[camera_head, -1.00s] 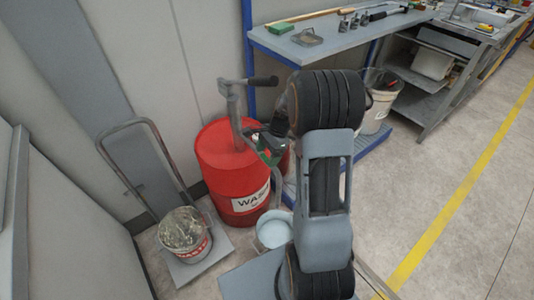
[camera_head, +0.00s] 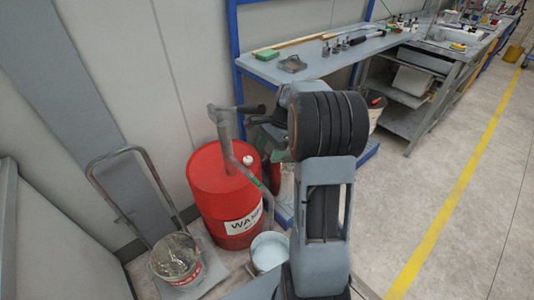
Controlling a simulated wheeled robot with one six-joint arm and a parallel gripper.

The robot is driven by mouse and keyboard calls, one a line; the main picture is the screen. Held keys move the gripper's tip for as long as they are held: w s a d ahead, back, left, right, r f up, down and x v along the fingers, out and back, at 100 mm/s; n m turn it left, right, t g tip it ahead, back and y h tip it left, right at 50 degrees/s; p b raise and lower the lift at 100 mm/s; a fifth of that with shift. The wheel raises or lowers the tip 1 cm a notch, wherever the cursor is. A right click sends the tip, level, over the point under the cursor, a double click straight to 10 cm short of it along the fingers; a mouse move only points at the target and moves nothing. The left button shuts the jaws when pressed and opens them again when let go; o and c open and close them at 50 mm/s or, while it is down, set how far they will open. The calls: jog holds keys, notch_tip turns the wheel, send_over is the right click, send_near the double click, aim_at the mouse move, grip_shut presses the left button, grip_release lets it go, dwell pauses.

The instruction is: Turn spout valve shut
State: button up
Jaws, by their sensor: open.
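A red drum (camera_head: 208,195) labelled as waste stands by the wall, with a grey hand pump (camera_head: 224,140) on top. The pump's spout pipe (camera_head: 262,188) slopes down to the right toward a bucket of pale liquid (camera_head: 269,252). I cannot make out the spout valve clearly; its handle position is too small to tell. My gripper (camera_head: 262,134) is open, above and right of the drum, beside the pump. It is partly hidden behind my thick black wrist, and looks empty and apart from the spout.
A trolley (camera_head: 140,215) with a waste pail (camera_head: 176,258) stands left of the drum. A blue-framed workbench (camera_head: 330,62) with tools is behind my arm. The floor to the right, by the yellow line (camera_head: 450,190), is clear.

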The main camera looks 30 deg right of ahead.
aim_at(257, 182)
jog(key=shift+c, duration=0.2)
jog(key=d, duration=0.1)
jog(key=d+f, duration=0.1)
jog(key=d, duration=0.3)
jog(key=shift+w+d+f+b, duration=0.2)
jog(key=shift+w+f+b, duration=0.05)
jog(key=shift+f+b, duration=0.15)
jog(key=c, duration=0.5)
jog(key=shift+f, duration=0.1)
jog(key=shift+c, duration=0.5)
jog(key=shift+a+f, duration=0.2)
jog(key=shift+f, duration=0.1)
jog(key=shift+c, duration=0.8)
jog(key=b+x, duration=0.2)
jog(key=x, duration=0.7)
grip_shut()
jog(key=shift+s+a, duration=0.15)
jog(key=shift+a, duration=1.8)
